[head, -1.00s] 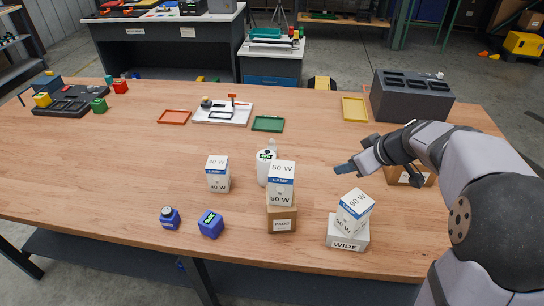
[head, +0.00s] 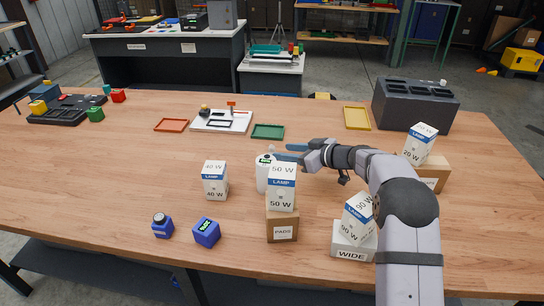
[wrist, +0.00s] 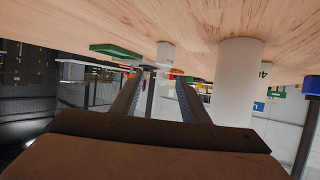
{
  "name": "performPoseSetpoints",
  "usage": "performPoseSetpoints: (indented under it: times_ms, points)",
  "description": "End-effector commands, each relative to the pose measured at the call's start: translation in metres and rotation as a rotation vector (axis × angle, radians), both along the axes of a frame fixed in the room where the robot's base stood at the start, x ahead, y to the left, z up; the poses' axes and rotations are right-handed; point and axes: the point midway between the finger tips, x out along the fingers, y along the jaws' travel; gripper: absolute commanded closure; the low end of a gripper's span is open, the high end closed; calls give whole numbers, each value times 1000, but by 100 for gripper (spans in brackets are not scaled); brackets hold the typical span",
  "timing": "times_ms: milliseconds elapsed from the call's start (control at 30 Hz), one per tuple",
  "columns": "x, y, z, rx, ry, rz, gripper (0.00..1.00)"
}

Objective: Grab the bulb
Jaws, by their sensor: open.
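A small whitish upright object, probably the bulb (wrist: 165,54), shows in the wrist view beyond my fingertips, between them in the picture. In the head view it is mostly hidden behind the white bottle and my fingers. My gripper (head: 288,152) is low over the table, pointing left, just behind and right of the white bottle (head: 262,174). Its two fingers are apart with nothing between them; they also show in the wrist view (wrist: 160,80). The bottle stands close beside the fingers in the wrist view (wrist: 238,78).
A 50 W lamp box (head: 282,187) stands on a brown box (head: 282,226) in front of the bottle. A 40 W box (head: 215,180) is left. A 90 W box (head: 358,218) and another lamp box (head: 420,144) flank my arm. A green tray (head: 268,131) lies behind.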

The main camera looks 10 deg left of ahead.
Motion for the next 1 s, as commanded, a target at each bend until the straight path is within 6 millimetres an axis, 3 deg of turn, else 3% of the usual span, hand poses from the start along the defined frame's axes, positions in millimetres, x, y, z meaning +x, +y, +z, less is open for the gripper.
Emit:
performPoseSetpoints:
  times_ms: [367, 800, 1000]
  points:
    - [7, 13, -5, -1, 2, 1, 59]
    - [24, 50, -20, -1, 3, 1, 59]
    - [27, 53, -24, -1, 2, 0, 59]
